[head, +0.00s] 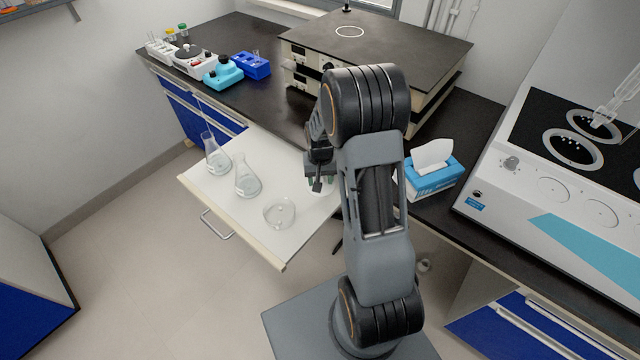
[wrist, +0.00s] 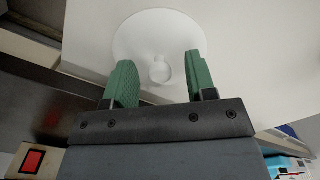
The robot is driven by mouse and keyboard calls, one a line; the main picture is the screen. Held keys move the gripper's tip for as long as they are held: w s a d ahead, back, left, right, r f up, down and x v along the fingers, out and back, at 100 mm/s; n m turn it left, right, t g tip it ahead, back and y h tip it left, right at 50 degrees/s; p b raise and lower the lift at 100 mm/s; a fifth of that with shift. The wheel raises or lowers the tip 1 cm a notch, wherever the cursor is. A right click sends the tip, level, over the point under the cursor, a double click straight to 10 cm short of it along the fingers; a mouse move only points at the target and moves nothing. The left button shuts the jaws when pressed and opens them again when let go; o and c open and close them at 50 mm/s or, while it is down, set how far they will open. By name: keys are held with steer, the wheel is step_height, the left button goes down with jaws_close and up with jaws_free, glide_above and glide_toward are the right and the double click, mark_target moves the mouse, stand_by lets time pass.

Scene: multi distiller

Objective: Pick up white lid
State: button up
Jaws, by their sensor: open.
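I cannot tell how high the fingertips are above the lid. In the head view my gripper (head: 320,181) is over the right part of the open drawer (head: 219,198), and my arm hides most of that area.
Two glass flasks (head: 216,158) (head: 246,179) and a glass dish (head: 279,212) stand in the drawer left of my gripper. A black counter edge and a large box-shaped device (head: 375,40) are behind. A blue tissue box (head: 430,178) stands to the right.

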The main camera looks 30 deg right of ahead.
steer(key=shift+f, duration=0.25)
steer(key=shift+c, duration=0.3)
jaws_close()
steer(key=shift+r, duration=0.15)
